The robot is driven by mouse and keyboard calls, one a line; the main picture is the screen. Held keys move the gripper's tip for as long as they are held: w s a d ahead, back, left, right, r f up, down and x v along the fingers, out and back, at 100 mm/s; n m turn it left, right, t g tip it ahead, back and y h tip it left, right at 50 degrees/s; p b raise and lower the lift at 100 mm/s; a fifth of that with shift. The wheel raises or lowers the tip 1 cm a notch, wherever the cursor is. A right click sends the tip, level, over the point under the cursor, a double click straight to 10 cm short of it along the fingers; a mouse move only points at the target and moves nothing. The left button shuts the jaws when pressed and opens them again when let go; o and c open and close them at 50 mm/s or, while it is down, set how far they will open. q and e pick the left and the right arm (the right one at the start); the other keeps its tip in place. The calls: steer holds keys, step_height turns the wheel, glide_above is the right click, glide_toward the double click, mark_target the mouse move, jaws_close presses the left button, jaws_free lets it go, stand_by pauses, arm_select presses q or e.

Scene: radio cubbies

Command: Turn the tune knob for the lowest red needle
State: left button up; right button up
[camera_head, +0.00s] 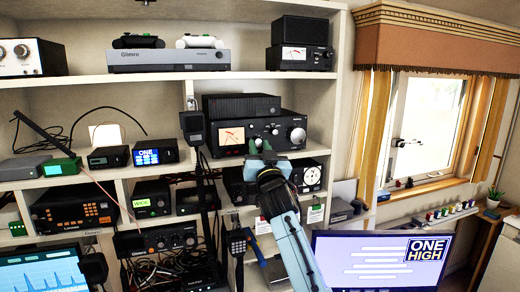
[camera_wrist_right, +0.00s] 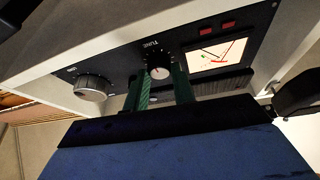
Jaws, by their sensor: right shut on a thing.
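The black radio (camera_head: 282,131) with a lit meter (camera_head: 231,136) sits on the middle shelf. Its tune knob (camera_wrist_right: 159,70) shows in the right wrist view, under the TUNE label. My right gripper (camera_head: 263,147) reaches up to the radio's front. Its green fingertips (camera_wrist_right: 163,84) stand on either side of the tune knob, shut on it. The lit meter also shows in the right wrist view (camera_wrist_right: 214,54), with red marks and a thin needle across its face; the exact reading is too small to tell. My left gripper is not in view.
A larger silver knob (camera_wrist_right: 92,88) is on the same panel, beside the tune knob. A hand microphone (camera_head: 193,125) hangs left of the radio. A monitor (camera_head: 375,260) stands at the lower right. Other radios and cables crowd the shelves.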

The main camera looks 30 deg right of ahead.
steer(key=shift+n+y, duration=0.3)
steer(key=shift+n, duration=0.2)
steer(key=n+y, duration=0.1)
steer(key=n, duration=0.1)
steer(key=n+y, duration=0.1)
steer(key=n, duration=0.1)
steer(key=n+t+y, duration=0.1)
steer(key=n, duration=0.2)
steer(key=shift+d+y, duration=0.25)
steer(key=shift+y, duration=0.15)
steer(key=n+y, duration=0.1)
steer(key=n, duration=0.2)
steer(key=n+y, duration=0.2)
steer(key=n, duration=0.1)
steer(key=shift+s+d+n, duration=0.1)
steer(key=shift+d+n, duration=0.05)
steer(key=shift+n, duration=0.15)
steer(key=shift+n+y, duration=0.3)
steer(key=o, duration=1)
steer(key=shift+s, duration=0.1)
